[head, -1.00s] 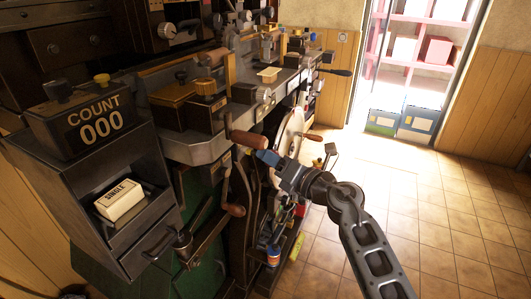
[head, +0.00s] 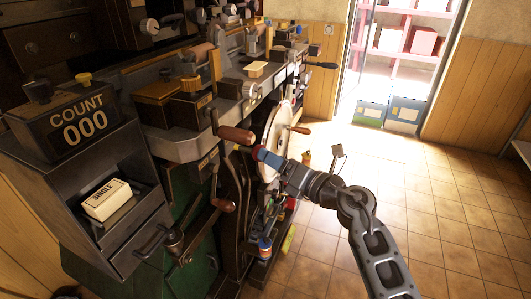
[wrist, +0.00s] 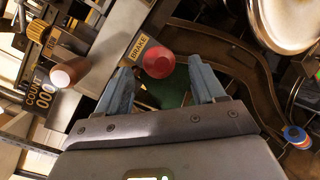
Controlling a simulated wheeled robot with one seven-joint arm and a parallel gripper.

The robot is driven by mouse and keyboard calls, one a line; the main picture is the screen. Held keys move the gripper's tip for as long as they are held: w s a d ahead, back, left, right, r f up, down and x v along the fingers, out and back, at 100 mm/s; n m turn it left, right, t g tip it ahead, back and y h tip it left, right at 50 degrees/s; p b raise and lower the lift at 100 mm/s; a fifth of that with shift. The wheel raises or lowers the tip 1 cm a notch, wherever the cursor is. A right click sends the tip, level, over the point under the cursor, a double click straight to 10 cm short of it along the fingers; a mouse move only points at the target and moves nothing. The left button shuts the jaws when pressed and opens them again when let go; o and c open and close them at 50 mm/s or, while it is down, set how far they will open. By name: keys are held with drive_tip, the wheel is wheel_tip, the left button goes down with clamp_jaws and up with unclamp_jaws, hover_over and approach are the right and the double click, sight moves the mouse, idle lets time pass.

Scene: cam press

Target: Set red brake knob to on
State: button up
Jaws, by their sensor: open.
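The red brake knob (wrist: 159,65) shows as a round red cap in the wrist view, right beside the yellow BRAKE label (wrist: 138,45). My gripper (wrist: 162,82) is open, with one blue finger to the left of the knob and one to the right. The knob appears between the fingertips, nearer the left one; I cannot tell whether they reach around it. In the head view my gripper (head: 262,154) is at the front of the press, and only a sliver of red (head: 256,150) shows at its tip. The knob's pointer and setting cannot be read.
A wooden crank handle (head: 236,134) sticks out just left of my gripper; it also shows in the wrist view (wrist: 68,73). The pale wheel (head: 272,145) stands close behind. The tiled floor (head: 450,220) to the right is clear.

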drive_tip(key=shift+v, duration=1.5)
drive_tip(key=shift+s, duration=0.1)
drive_tip(key=s+d+f+m+t+h, duration=0.2)
drive_tip(key=s+m, duration=0.4)
drive_tip(key=s, duration=0.2)
drive_tip(key=s+d+f+m+t+h, duration=0.1)
drive_tip(key=s+d+m+t, duration=0.1)
drive_tip(key=s+m, duration=0.5)
drive_tip(key=s+d+f+m+t+h, duration=0.25)
drive_tip(key=s+m, duration=0.25)
drive_tip(key=s, duration=0.4)
drive_tip(key=s+d+r+m+g+h, duration=0.2)
drive_tip(key=s+d+m+h, duration=0.2)
drive_tip(key=s+m, duration=0.5)
drive_tip(key=s+d+r+m+g+h, duration=0.1)
drive_tip(key=s+d+r+m+h, duration=0.2)
drive_tip(key=s+d+m, duration=0.6)
drive_tip(key=s+m+h, duration=0.1)
drive_tip(key=s, duration=0.8)
drive_tip(key=shift+g, duration=0.35)
drive_tip(key=shift+s+r, duration=0.1)
drive_tip(key=shift+s, duration=0.05)
drive_tip(key=shift+c, duration=0.2)
